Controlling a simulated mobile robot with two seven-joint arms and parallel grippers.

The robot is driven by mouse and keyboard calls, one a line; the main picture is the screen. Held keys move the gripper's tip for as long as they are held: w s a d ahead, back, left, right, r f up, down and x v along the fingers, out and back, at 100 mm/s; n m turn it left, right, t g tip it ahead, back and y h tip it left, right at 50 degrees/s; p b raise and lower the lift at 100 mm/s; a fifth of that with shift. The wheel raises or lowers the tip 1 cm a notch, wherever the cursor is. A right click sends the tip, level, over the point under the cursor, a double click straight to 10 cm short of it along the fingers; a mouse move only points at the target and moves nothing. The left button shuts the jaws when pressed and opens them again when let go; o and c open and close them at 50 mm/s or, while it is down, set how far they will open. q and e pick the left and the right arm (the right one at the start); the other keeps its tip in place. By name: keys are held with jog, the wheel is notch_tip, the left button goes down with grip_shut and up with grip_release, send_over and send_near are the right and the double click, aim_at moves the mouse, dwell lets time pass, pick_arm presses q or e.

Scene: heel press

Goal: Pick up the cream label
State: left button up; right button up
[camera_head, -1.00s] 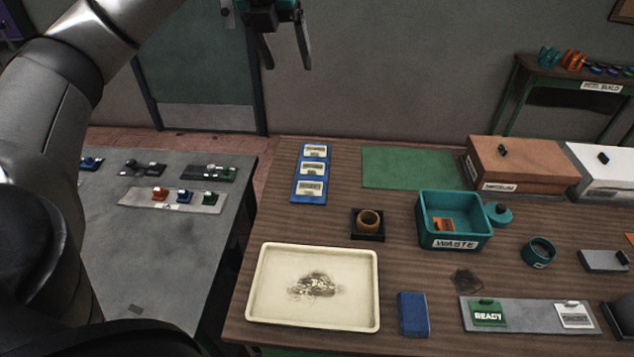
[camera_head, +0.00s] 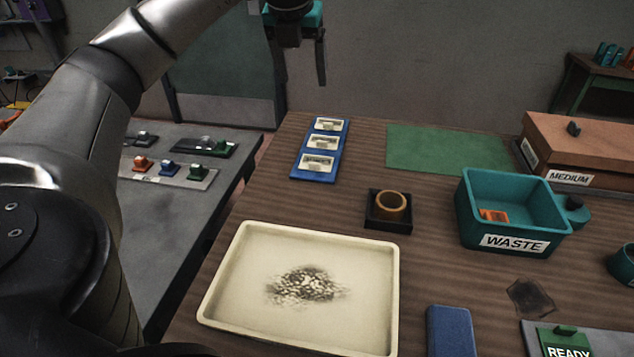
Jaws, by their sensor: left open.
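Several cream labels, three in a row, lie on a blue strip (camera_head: 300,168) at the back left of the wooden table. The far cream label (camera_head: 329,124), the middle cream label (camera_head: 322,142) and the near cream label (camera_head: 318,163) each carry small dark markings, too small to read. My left gripper (camera_head: 302,66) hangs at the top of the view, beyond and above the strip, with its fingers pointing down. It is open, empty and apart from the labels. My right gripper is not in view.
A cream tray (camera_head: 225,265) with dark grains lies at the front. A small dark block with a ring (camera_head: 391,203), a teal WASTE bin (camera_head: 512,222) holding an orange piece, and a brown MEDIUM box (camera_head: 580,150) stand to the right. A green mat (camera_head: 445,148) lies bare.

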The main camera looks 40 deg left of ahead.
pick_arm(q)
notch_tip(320, 180, down, 8)
jog(key=b, duration=0.9)
send_near(315, 163)
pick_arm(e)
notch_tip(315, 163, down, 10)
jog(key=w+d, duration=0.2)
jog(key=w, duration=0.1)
pick_arm(q)
jog(key=shift+w+a+f+b, duration=0.1)
jog(key=shift+a+f+b, duration=0.2)
jog(key=shift+f, duration=0.2)
jog(key=shift+w+a+f+b, duration=0.15)
jog(key=shift+a+f+b, duration=0.2)
jog(key=shift+f, duration=0.15)
jog(key=shift+d+b+x, duration=0.2)
jog(key=shift+b+x, duration=0.25)
jog(key=shift+x, duration=0.85)
jog(key=shift+d+b+x, duration=0.15)
jog(key=shift+b+x, duration=0.25)
jog(key=shift+x, duration=0.9)
jog(key=shift+w+a+f, duration=0.1)
jog(key=shift+w+f, duration=0.25)
jog(key=shift+f, duration=0.15)
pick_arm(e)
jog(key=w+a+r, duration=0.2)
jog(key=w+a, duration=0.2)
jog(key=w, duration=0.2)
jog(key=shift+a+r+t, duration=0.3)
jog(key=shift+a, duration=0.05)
